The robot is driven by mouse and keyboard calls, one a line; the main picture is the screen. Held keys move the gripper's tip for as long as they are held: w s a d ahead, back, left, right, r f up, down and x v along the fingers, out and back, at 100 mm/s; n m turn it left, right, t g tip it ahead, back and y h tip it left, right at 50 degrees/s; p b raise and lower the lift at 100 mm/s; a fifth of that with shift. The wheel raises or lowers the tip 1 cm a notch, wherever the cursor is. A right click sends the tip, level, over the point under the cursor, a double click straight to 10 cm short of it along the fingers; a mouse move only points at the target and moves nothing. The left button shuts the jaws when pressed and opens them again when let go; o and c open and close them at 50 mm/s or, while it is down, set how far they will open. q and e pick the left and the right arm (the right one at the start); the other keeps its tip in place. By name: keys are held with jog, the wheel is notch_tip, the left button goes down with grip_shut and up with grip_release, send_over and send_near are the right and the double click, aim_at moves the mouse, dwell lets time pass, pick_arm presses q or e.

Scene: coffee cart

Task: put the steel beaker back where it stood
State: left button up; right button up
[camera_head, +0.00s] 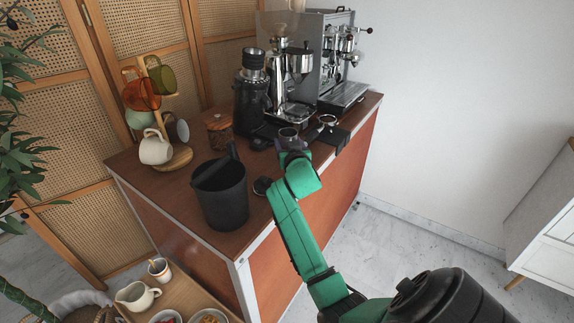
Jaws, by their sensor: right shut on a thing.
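The steel beaker (288,132) shows as a small grey metal rim at the far end of my green right arm, near the front edge of the coffee cart top. My right gripper (291,140) is shut on it; the fingers and the arm's end hide most of its body. I cannot tell whether the beaker touches the cart top. My left gripper is out of view.
A black grinder (251,105) and an espresso machine (322,65) stand behind the gripper. A portafilter (327,121) lies to the right on a dark stand. A black knock bin (221,195), dark tamper (262,186), wooden jar (220,132) and mug tree (178,158) are to the left.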

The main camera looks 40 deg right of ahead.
notch_tip(320, 180, down, 3)
jog(key=shift+a+r, duration=0.1)
jog(key=shift+a, duration=0.05)
notch_tip(320, 180, down, 5)
jog(key=shift+r+b, duration=0.2)
jog(key=shift+b, duration=0.25)
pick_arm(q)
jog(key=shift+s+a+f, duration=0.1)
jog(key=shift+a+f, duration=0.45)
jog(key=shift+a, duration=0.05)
pick_arm(e)
jog(key=shift+f, duration=0.15)
jog(key=o, duration=1.4)
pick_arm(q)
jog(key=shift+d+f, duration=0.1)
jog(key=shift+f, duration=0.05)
